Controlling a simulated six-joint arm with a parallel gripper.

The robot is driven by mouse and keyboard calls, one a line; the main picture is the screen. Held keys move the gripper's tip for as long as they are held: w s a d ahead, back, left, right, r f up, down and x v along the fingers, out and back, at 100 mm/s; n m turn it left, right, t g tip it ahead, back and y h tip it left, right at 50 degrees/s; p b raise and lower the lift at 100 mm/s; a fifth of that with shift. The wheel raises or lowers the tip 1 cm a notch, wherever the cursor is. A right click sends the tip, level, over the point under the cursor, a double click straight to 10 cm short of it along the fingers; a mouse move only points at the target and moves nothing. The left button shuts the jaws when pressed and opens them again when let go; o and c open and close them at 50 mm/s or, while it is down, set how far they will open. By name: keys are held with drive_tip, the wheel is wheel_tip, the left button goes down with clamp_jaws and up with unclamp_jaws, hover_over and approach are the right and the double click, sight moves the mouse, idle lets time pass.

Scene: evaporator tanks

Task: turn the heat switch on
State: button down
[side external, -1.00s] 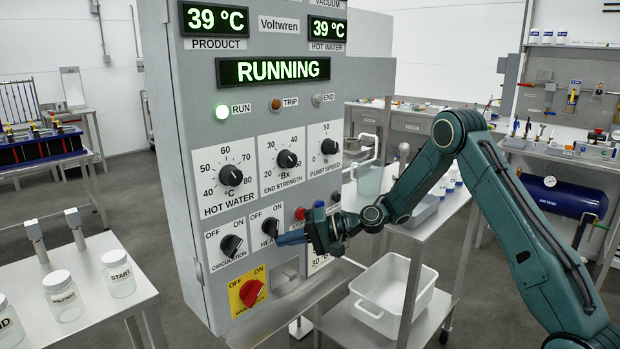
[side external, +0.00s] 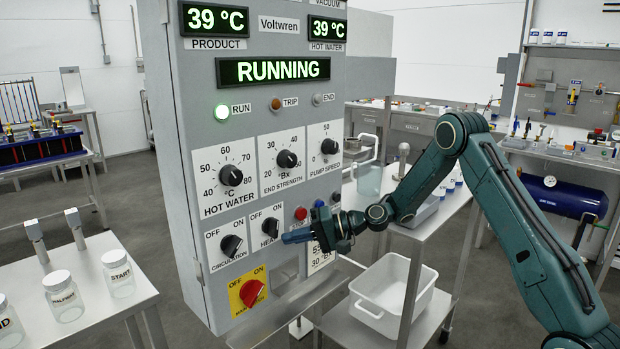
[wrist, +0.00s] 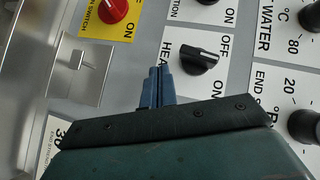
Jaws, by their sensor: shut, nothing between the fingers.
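The heat switch (side external: 270,227) is a black rotary knob under OFF and ON labels on the grey panel. In the wrist view, the knob (wrist: 200,59) shows a white pointer line toward its label end. I cannot tell for certain which label it points to. My gripper (side external: 284,238) is shut and empty, its blue fingers just right of and slightly below the knob in the side view. In the wrist view, the fingertips (wrist: 159,70) lie beside the knob with a small gap and cover part of the HEAT label.
The black circulation switch (side external: 231,245) is left of the heat switch. The red main switch (side external: 251,292) on yellow is below. Red (side external: 300,213) and blue (side external: 319,204) buttons sit close above my gripper. A white tub (side external: 395,295) stands on the cart's lower shelf.

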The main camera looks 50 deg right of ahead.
drive_tip(key=s+d+f, duration=0.1)
drive_tip(key=s+d, duration=0.6)
drive_tip(key=d, duration=0.1)
drive_tip(key=shift+d+f, duration=0.2)
drive_tip(key=shift+d, duration=0.2)
drive_tip(key=c, duration=1.5)
unclamp_jaws()
drive_tip(key=shift+a, duration=0.1)
drive_tip(key=shift+w+a+r+n+g, duration=0.1)
drive_tip(key=shift+w+a+n+g, duration=0.05)
drive_tip(key=shift+a+n+g, duration=0.25)
drive_tip(key=w+a+r+n+g+h, duration=0.1)
drive_tip(key=a+r+g+h, duration=0.1)
drive_tip(key=r, duration=0.4)
drive_tip(key=a+r+n+g+h, duration=0.2)
drive_tip(key=a+r+h, duration=0.1)
drive_tip(key=r, duration=0.3)
drive_tip(key=w+a+r+n+g+h, duration=0.1)
drive_tip(key=a+r+n+h, duration=0.1)
drive_tip(key=a+r, duration=0.3)
drive_tip(key=shift+w+r+g+h, duration=0.3)
drive_tip(key=shift+r+g+h, duration=0.1)
drive_tip(key=shift+r+h, duration=0.3)
drive_tip(key=shift+a+f, duration=0.1)
drive_tip(key=shift+f, duration=0.05)
